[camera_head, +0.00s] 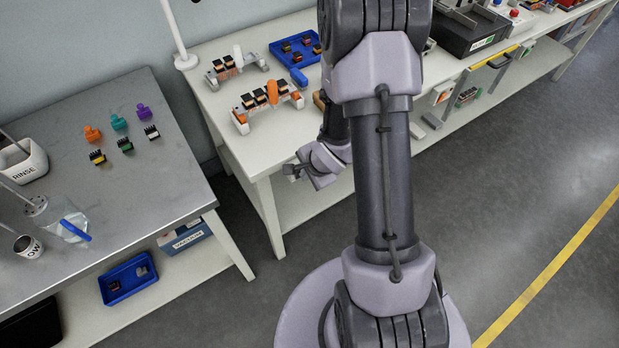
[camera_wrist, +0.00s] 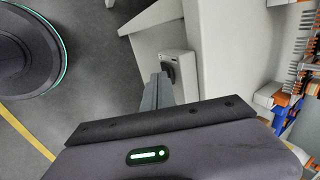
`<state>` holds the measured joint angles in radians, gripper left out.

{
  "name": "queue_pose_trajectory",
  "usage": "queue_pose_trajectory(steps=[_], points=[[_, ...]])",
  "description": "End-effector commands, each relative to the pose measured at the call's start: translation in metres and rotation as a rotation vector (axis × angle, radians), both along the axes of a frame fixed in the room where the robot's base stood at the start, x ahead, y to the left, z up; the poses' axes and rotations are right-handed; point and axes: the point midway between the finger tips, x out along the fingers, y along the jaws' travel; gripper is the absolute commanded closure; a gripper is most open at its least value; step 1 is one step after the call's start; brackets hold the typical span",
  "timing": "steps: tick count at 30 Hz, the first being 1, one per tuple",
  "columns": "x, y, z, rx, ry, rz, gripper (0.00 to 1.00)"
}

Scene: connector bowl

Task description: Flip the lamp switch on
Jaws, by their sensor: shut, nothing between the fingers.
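My gripper (camera_head: 292,171) is shut and empty, held low in front of the near edge of the white bench. In the wrist view its closed fingers (camera_wrist: 160,80) point toward a pale box with a dark round part (camera_wrist: 178,68). The fingertips overlap this box in the picture; I cannot tell whether they touch it, nor whether it is the lamp switch. A white pole on a round base (camera_head: 186,61) stands at the bench's back left; its top is out of frame, so I see no lamp head. No switch is clearly readable in the head view.
The white bench (camera_head: 215,105) carries connector racks with orange and white handles (camera_head: 268,106) and a blue tray (camera_head: 298,50). A grey metal table (camera_head: 150,180) with coloured connectors stands at the left. My arm hides part of the bench. Open floor lies at the right.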

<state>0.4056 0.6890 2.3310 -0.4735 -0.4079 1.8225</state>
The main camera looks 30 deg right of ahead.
Motion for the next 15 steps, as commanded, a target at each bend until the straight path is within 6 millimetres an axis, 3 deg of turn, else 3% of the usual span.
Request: queue_pose_trajectory(steps=[6, 13, 15], points=[[0.000, 0.000, 0.001, 0.000, 0.002, 0.000, 1.00], [0.010, 0.001, 0.017, -0.002, 0.084, 0.002, 1.00], [0.009, 0.000, 0.005, -0.002, 0.078, 0.000, 1.00]])
